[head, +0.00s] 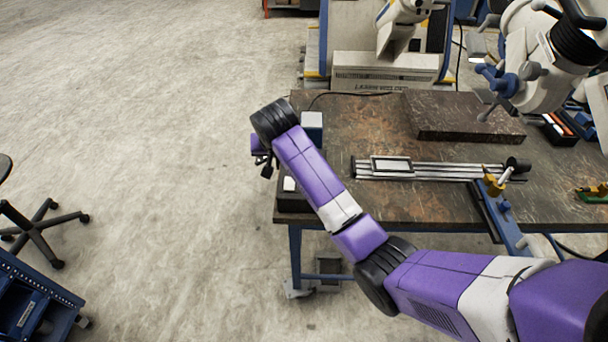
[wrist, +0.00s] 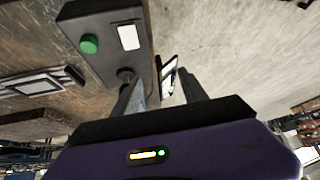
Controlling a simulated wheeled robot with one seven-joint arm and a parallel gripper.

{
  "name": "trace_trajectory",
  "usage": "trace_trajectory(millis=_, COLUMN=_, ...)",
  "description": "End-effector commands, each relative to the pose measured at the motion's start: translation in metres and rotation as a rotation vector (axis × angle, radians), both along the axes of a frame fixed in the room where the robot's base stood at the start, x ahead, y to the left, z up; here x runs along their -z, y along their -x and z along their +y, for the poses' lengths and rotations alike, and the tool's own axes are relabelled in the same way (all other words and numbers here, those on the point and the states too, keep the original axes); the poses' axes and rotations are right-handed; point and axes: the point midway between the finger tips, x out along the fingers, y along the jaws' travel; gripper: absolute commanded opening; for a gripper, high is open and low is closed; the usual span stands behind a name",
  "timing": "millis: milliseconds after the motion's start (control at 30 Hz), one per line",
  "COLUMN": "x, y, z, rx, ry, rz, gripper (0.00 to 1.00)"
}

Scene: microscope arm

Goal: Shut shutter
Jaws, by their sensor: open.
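A small black-and-white plate (wrist: 168,75) shows beside the box's edge, between my fingers in the picture. I cannot tell which part is the shutter. My gripper (wrist: 158,76) is open, its fingers apart on either side of the plate; contact cannot be told. In the head view my gripper (head: 265,162) hangs just off the table's left edge, mostly hidden by my wrist.
The worktable (head: 400,210) holds a metal rail (head: 430,171) with a framed plate (head: 391,166), and a dark slab (head: 462,117). A microscope arm (head: 545,75) stands at the right. The floor (head: 150,120) left of the table is clear, with a chair (head: 38,230) farther left.

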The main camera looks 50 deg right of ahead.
Motion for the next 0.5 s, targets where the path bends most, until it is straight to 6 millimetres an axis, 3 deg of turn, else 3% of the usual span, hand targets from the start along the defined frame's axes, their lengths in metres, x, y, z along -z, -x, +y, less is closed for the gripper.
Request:
trace_trajectory(millis=33, x=0.015, y=0.014, z=0.003, rx=0.032, ry=-0.027, rz=0.061, gripper=0.51)
trace_trajectory(millis=200, x=0.029, y=0.042, z=0.007, rx=0.114, ry=-0.077, rz=0.161, gripper=0.51)
trace_trajectory(millis=500, x=0.057, y=0.039, z=-0.002, rx=0.137, ry=-0.089, rz=0.172, gripper=0.51)
